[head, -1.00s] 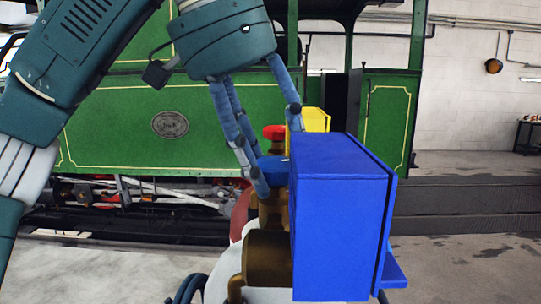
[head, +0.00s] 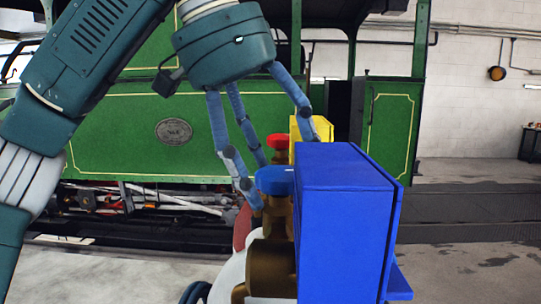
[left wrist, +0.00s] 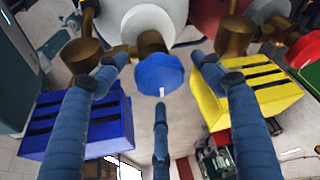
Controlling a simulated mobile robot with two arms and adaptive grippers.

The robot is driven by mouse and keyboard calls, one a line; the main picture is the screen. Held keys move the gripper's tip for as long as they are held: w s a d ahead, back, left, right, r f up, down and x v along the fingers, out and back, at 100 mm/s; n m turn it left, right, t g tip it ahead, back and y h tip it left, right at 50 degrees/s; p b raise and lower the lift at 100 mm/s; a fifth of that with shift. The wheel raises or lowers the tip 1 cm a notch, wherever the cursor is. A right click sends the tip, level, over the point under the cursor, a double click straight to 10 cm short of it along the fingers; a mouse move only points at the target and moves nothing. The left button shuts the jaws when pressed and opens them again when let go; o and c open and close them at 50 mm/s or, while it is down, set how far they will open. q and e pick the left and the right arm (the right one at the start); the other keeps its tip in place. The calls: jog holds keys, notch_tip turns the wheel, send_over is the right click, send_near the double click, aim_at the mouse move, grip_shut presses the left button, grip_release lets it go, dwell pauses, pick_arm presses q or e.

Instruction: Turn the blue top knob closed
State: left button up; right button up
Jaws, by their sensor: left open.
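The blue top knob (head: 275,180) sits on a brass valve behind the left side of the blue box. In the left wrist view the blue knob (left wrist: 159,75) has a white mark on its rim. My left gripper (head: 262,160) is open, pointing down with its fingers spread above and around the knob. In the left wrist view two fingers reach toward either side of the knob and a third lies below it; all look apart from it. In the head view one fingertip overlaps the knob's left edge. My right gripper is not in view.
The blue box (head: 345,230) stands close to the right of the knob. A red knob (head: 277,141) and a yellow box (head: 312,130) are just behind. A green steam tram (head: 115,130) fills the background. Open floor (head: 470,270) lies at the right.

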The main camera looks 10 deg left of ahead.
pick_arm(q)
jog(key=v, duration=1.2)
dwell(0.6)
